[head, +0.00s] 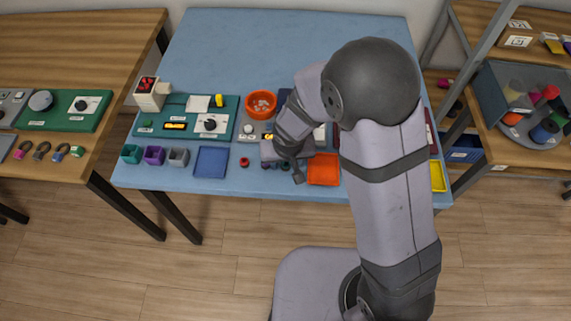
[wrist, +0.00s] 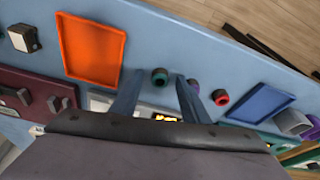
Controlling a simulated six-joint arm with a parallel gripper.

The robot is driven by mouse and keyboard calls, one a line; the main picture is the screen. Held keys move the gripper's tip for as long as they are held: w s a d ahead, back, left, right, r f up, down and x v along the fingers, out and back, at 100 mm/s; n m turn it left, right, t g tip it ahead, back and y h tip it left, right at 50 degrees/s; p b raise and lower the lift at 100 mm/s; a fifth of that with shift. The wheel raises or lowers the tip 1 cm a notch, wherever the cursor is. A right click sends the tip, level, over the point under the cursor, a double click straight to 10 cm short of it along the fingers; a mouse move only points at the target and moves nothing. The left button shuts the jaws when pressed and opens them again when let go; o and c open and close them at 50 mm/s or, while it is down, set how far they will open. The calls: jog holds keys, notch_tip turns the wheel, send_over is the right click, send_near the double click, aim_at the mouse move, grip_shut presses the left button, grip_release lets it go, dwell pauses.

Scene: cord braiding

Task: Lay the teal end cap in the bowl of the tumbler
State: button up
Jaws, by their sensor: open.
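A small teal end cap (wrist: 159,76) stands on the blue table beside the orange tray in the wrist view. It shows ahead of my gripper (wrist: 155,85), between the lines of its two spread fingers, with nothing held. In the head view the cap (head: 286,166) is small beside my gripper (head: 298,177), which is low near the front edge. A round orange-red bowl (head: 261,92), which looks like the tumbler's bowl, sits farther back, with pale pieces inside. Part of the station below the bowl is hidden by my arm.
A red cap (wrist: 221,97) and a dark cap (wrist: 193,86) stand near the teal one. An orange tray (head: 323,169) is to the right, a blue tray (head: 211,162) to the left. A teal panel (head: 229,132) lies behind. The table's back is clear.

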aim_at(285, 165)
grip_shut()
dwell(0.3)
notch_tip(285, 165, up, 10)
jog(key=w+a+r, duration=0.1)
jog(key=w+a, duration=0.3)
jog(key=w, duration=0.6)
jog(key=w+a+r, duration=0.1)
jog(key=w+a, duration=0.4)
jog(key=w, duration=0.5)
jog(key=shift+w+r, duration=0.15)
jog(key=shift+w, duration=0.1)
